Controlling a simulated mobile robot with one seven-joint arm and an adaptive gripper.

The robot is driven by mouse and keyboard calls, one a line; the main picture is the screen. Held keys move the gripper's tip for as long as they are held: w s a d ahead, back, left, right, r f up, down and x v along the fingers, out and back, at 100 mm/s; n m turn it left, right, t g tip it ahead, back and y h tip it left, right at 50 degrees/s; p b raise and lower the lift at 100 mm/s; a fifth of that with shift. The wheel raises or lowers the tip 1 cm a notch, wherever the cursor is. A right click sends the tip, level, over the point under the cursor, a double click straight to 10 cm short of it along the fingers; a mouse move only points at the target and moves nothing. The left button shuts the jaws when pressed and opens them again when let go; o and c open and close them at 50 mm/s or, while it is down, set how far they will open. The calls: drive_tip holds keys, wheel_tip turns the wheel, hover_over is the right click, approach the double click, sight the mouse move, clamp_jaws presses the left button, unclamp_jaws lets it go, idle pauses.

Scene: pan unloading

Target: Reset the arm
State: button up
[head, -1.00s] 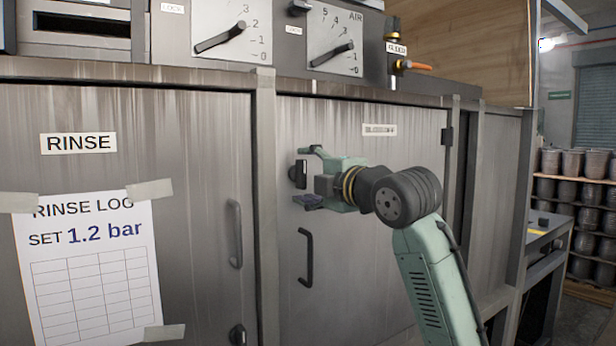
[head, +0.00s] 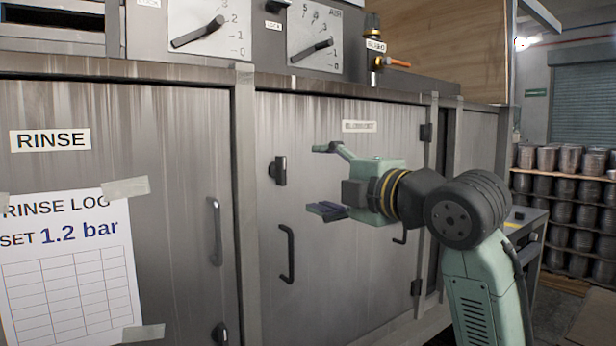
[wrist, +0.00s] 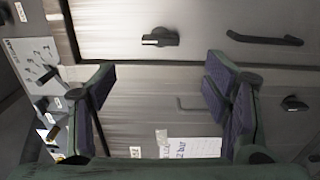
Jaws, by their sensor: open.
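My gripper (head: 322,180) is open and empty in the head view, in front of the right metal cabinet door (head: 345,255). Its fingers stand right of the black door latch (head: 279,171), apart from it. In the wrist view the two padded fingers of my gripper (wrist: 160,92) are wide apart with nothing between them. The latch (wrist: 160,38) shows beyond them, near the top. A black door handle (head: 287,254) is below the latch in the head view; it also shows in the wrist view (wrist: 265,39).
The left door carries a rinse log sheet (head: 68,270) and a handle (head: 215,231). Two dials (head: 198,33) and a yellow-black valve with an orange lever (head: 390,62) sit above the doors. Stacked pots (head: 570,188) stand far right. Open space lies before the doors.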

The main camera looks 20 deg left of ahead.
drive_tip(key=shift+s+d, duration=0.25)
drive_tip(key=shift+d, duration=0.05)
